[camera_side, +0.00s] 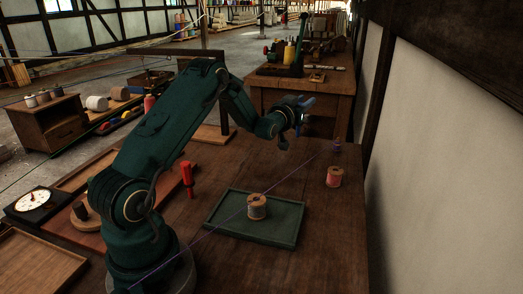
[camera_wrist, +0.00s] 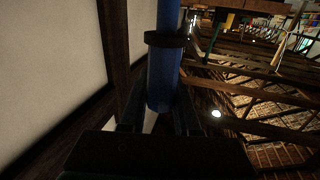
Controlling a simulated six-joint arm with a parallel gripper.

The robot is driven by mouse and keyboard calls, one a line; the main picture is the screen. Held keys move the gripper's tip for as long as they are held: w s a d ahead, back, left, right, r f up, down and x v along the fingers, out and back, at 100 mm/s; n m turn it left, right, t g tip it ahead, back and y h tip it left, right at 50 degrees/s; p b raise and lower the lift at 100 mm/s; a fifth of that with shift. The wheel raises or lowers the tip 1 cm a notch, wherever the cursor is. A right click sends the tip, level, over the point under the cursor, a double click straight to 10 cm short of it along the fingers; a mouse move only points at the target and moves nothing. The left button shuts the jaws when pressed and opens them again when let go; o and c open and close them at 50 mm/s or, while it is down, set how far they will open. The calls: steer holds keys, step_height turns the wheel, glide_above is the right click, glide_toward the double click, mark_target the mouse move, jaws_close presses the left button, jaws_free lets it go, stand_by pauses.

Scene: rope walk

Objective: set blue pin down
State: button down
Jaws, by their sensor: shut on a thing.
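My gripper (camera_side: 297,107) is at the end of the raised arm, above the far part of the table. In the wrist view my gripper (camera_wrist: 158,112) is shut on the blue pin (camera_wrist: 163,75), a blue rod with a dark collar. In the side view the pin is small and hard to tell from the jaws. The gripper is well clear of the tabletop. The wrist view looks toward the wall and roof, so the table is not seen there.
A green tray (camera_side: 225,222) holds a tan spool (camera_side: 257,207). A red pin (camera_side: 187,178) stands left of the tray. A thin purple line crosses above the table (camera_side: 330,240).

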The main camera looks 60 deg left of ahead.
steer(key=s+a+r+n+g+y, duration=0.2)
steer(key=s+a+n+g+y, duration=0.3)
steer(key=s, duration=0.5)
steer(key=s+a+r+n+g+y, duration=0.2)
steer(key=s+a+n+g+y, duration=0.25)
steer(key=s+a+g, duration=0.35)
steer(key=s+d+n+g+h, duration=0.1)
steer(key=s+d+n+g, duration=0.25)
steer(key=s, duration=0.45)
steer(key=s+d+n+g+h, duration=0.25)
steer(key=s+g, duration=0.25)
steer(key=s, duration=0.3)
steer(key=s+d+n+g+h, duration=0.1)
steer(key=s+d+n+g, duration=0.1)
steer(key=s+n+g, duration=0.45)
steer(key=w+d+f+m+t, duration=0.1)
steer(key=w+f+m, duration=0.1)
steer(key=w+f, duration=0.8)
steer(key=shift+w+f+m+t+y, duration=0.3)
steer(key=shift+w+f+t, duration=0.1)
steer(key=shift+f, duration=0.35)
steer(key=shift+f, duration=0.2)
